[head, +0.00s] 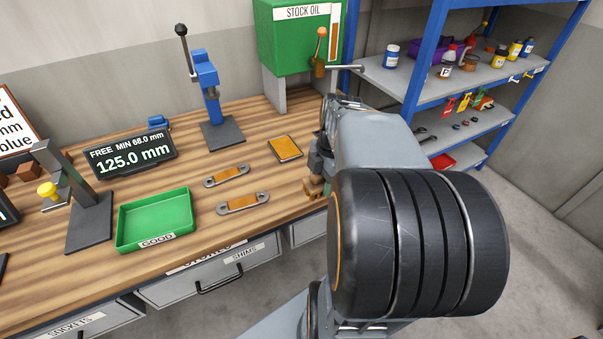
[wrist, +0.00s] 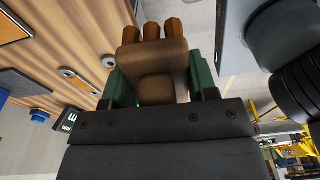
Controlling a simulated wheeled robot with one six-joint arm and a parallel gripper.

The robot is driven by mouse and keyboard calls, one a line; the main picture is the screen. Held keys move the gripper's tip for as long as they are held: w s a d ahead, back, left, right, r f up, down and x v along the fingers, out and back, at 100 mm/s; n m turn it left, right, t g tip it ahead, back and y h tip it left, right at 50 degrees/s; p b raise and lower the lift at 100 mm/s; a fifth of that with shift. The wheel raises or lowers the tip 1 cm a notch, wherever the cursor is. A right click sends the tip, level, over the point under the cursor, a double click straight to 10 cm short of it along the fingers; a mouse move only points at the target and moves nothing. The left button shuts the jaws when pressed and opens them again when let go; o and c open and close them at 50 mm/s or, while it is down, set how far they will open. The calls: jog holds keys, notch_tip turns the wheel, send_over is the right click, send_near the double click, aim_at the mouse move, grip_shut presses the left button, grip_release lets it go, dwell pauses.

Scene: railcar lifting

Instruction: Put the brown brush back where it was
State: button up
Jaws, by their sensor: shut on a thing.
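My gripper (wrist: 158,88) is shut on a brown blocky thing, which I take to be the brown brush (wrist: 155,62), between its two green pads in the wrist view. The far end of the brush shows several rounded brown stubs. In the head view a small part of the brush (head: 313,187) shows below my gripper (head: 320,165), over the right part of the bench's front edge. My arm hides most of the gripper there. The brush appears held above the bench top; its exact height I cannot tell.
On the wooden bench (head: 170,180) are a green tray (head: 128,222) marked GOOD, two shim-like links (head: 240,203), an orange-topped plate (head: 285,148), a blue press (head: 206,75) and a display (head: 135,155). A shelf rack (head: 410,85) stands right. Brown blocks (head: 27,172) lie far left.

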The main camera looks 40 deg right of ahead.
jog(key=w+d+f, duration=0.1)
jog(key=w+f, duration=0.1)
jog(key=w, duration=0.2)
jog(key=w+d+f+p, duration=0.1)
jog(key=w+d+f, duration=0.1)
jog(key=w+f, duration=0.1)
jog(key=w+d+f+p, duration=0.1)
jog(key=w+d+f, duration=0.1)
jog(key=w, duration=0.3)
jog(key=shift+d+f, duration=0.1)
jog(key=shift+f, duration=0.65)
jog(key=shift+w+d+f+p, duration=0.15)
jog(key=shift+w+f+p, duration=0.25)
jog(key=shift+f, duration=0.25)
jog(key=shift+w+f, duration=0.1)
jog(key=shift+f, duration=1.4)
jog(key=shift+f, duration=0.15)
jog(key=o, duration=0.8)
